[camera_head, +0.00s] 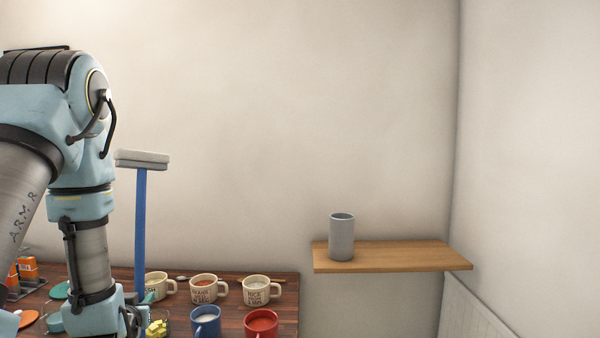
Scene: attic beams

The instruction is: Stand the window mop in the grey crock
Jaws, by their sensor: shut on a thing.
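The window mop (141,225) stands upright at the left, just right of my arm. Its grey-white head is at the top, and its blue handle runs down past the table's back edge. The handle's lower end is hidden or out of the frame near my wrist. My gripper's fingers are below the frame, so their hold on the handle cannot be seen. The grey crock (341,238) stands upright on a wooden wall shelf (400,258), right of centre. No mop is in it. The mop is well to the left of the crock, with its head higher than the crock's rim.
A dark wooden table (285,306) at the lower left holds several printed cream mugs (206,288), a blue mug (206,321), a red mug (261,323) and small items. A white panel (470,308) stands below the shelf's right end. Open space lies between mop and crock.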

